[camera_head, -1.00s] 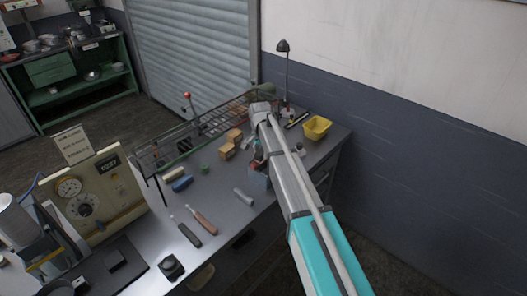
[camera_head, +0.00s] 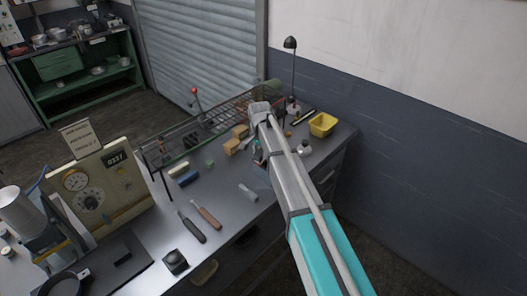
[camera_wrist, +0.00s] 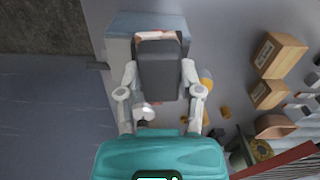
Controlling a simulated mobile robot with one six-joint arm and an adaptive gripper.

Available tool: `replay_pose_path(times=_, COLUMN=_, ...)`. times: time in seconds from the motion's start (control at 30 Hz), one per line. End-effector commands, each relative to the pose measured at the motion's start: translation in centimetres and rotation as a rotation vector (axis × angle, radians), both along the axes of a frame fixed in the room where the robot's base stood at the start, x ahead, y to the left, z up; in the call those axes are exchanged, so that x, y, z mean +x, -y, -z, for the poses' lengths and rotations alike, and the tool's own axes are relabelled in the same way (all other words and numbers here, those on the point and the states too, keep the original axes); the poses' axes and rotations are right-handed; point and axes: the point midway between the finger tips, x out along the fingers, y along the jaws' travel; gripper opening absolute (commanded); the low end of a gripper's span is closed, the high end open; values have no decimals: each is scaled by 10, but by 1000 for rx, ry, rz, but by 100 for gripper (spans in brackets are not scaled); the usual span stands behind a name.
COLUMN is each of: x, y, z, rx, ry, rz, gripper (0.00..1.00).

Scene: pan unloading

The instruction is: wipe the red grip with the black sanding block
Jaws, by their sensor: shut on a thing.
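My gripper (camera_wrist: 160,76) is shut on the black sanding block (camera_wrist: 160,72), a dark block between the two pale fingers in the wrist view. A pinkish-red strip, probably the red grip (camera_wrist: 158,35), shows at the block's far edge. It lies over a blue-grey box (camera_wrist: 118,50). The block hides most of this strip, so I cannot tell whether they touch. A tool with a red-brown handle (camera_head: 208,218) lies on the bench apart from the gripper.
A dark-handled tool (camera_head: 193,229) and a grey cylinder (camera_head: 247,192) lie on the bench (camera_head: 232,240).

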Motion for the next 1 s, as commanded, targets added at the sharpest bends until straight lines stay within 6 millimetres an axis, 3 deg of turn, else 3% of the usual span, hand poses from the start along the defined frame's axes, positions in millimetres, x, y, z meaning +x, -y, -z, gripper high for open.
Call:
replay_pose_path(times=0.57, x=-5, y=-4, z=-3, rx=-1, ry=1, rz=1, gripper=9)
replay_pose_path(times=1.0, x=-5, y=-4, z=-32, rx=-1, ry=1, rz=1, gripper=9)
